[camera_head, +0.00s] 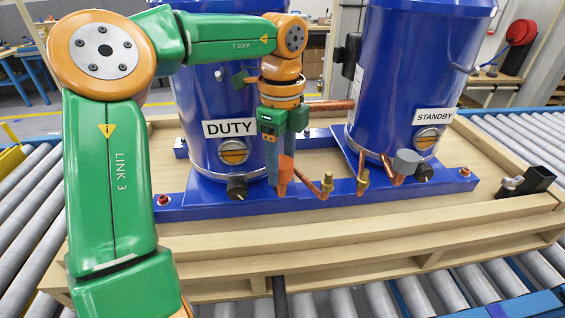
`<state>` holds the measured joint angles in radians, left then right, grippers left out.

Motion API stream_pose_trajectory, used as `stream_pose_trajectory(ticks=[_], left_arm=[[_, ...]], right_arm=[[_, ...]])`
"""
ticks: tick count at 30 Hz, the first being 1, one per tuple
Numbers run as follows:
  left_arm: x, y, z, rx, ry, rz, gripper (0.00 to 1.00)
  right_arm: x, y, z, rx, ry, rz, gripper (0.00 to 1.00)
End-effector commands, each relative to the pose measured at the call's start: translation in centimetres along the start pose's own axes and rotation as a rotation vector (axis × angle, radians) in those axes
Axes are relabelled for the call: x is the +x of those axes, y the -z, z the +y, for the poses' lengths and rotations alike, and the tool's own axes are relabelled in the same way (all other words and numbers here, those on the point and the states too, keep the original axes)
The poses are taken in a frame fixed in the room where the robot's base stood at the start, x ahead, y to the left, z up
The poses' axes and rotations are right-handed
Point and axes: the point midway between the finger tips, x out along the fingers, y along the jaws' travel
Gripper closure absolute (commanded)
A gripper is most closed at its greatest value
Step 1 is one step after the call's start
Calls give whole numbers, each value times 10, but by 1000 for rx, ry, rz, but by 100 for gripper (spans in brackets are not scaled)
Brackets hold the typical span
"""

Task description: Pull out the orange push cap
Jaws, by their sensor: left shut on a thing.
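The orange push cap (286,167) shows at the fingers of my left gripper (283,182), in front of the blue DUTY compressor (212,97). My left gripper points down and is shut on the cap, beside the copper stub pipe (312,186) low at the compressor's right side. The fingers hide part of the cap, and I cannot tell whether it still touches the pipe end. A grey cap (407,161) sits at the pipework of the STANDBY compressor (404,75). My right gripper is not in view.
Both compressors stand on blue rails (225,205) on a wooden pallet (390,228). Roller conveyors (30,215) lie around it. A black square bracket (527,182) is at the pallet's right edge.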

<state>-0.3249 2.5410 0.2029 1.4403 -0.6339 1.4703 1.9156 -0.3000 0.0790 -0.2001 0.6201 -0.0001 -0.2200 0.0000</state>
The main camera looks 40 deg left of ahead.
Motion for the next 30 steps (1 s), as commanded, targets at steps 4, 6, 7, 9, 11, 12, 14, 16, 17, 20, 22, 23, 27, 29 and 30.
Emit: stream_pose_trajectory(ticks=[4, 6, 7, 9, 11, 12, 14, 16, 17, 20, 22, 23, 27, 29, 30], left_arm=[[-4, 0, 0, 0, 1, 0, 100], [-4, 0, 0, 0, 1, 0, 100], [-4, 0, 0, 0, 1, 0, 100], [-4, 0, 0, 0, 1, 0, 100], [-4, 0, 0, 0, 1, 0, 100], [-4, 0, 0, 0, 1, 0, 100], [-7, 0, 0, 0, 1, 0, 100], [-12, 0, 0, 0, 1, 0, 100], [-14, 0, 0, 0, 1, 0, 100], [-22, 0, 0, 0, 1, 0, 100], [-27, 0, 0, 0, 1, 1, 100], [-29, 0, 0, 0, 1, 1, 100], [-39, 0, 0, -1, 1, 1, 100], [-43, 0, 0, -1, 1, 1, 100], [-46, 0, 0, -1, 1, 1, 100]], right_arm=[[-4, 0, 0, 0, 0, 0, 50], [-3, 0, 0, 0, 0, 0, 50], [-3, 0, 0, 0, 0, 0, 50], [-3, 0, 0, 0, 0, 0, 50], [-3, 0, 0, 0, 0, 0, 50], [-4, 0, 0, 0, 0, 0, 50], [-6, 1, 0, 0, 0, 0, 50], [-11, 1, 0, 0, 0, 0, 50], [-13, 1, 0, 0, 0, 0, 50], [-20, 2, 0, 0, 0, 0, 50], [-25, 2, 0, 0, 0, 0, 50], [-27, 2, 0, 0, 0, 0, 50], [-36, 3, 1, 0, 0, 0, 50], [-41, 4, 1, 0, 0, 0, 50], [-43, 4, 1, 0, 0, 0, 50]])
